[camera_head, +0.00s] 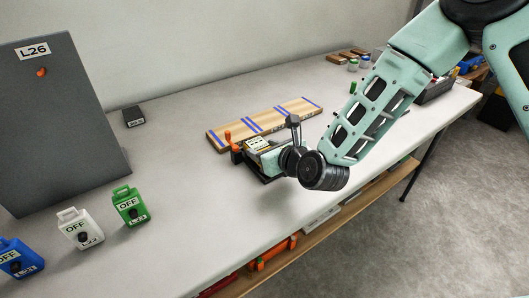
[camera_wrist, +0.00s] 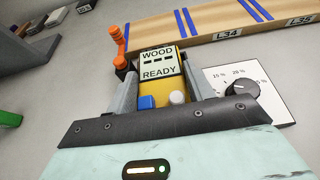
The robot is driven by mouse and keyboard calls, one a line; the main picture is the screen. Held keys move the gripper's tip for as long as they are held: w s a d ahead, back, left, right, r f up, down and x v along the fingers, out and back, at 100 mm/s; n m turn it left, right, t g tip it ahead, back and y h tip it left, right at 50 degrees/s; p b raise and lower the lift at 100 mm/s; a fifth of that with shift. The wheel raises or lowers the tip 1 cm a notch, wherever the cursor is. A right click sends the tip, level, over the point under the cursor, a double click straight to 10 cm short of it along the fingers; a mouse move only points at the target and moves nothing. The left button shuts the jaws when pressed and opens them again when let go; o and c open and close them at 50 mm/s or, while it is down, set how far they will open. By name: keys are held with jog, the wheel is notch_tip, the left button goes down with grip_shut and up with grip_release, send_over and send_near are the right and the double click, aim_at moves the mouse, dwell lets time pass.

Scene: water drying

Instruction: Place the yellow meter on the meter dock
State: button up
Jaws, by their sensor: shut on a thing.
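The yellow meter (camera_wrist: 157,61) has a pale screen reading WOOD, dashes and READY, with a blue and a white button below. My gripper (camera_wrist: 160,78) is shut on it, with one grey finger on each side. In the head view my gripper (camera_head: 262,152) holds the meter (camera_head: 257,144) just in front of the wooden board (camera_head: 215,138). An orange part (camera_wrist: 118,42) rises beside the meter's upper left corner. A white dial card (camera_wrist: 268,103) with a black knob shows to the right of the fingers. I cannot tell which thing is the meter dock.
The board has blue stripes and labels L34 and L35. A small dark box (camera_head: 133,116) lies near the wall. A grey panel (camera_head: 60,120) marked L26 stands at left. Blue (camera_head: 18,259), white (camera_head: 80,230) and green (camera_head: 129,205) OFF switch boxes stand in front. The table's middle is clear.

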jog(key=shift+f, duration=0.35)
jog(key=shift+f, duration=0.1)
jog(key=shift+f, duration=0.15)
jog(key=o, duration=1.2)
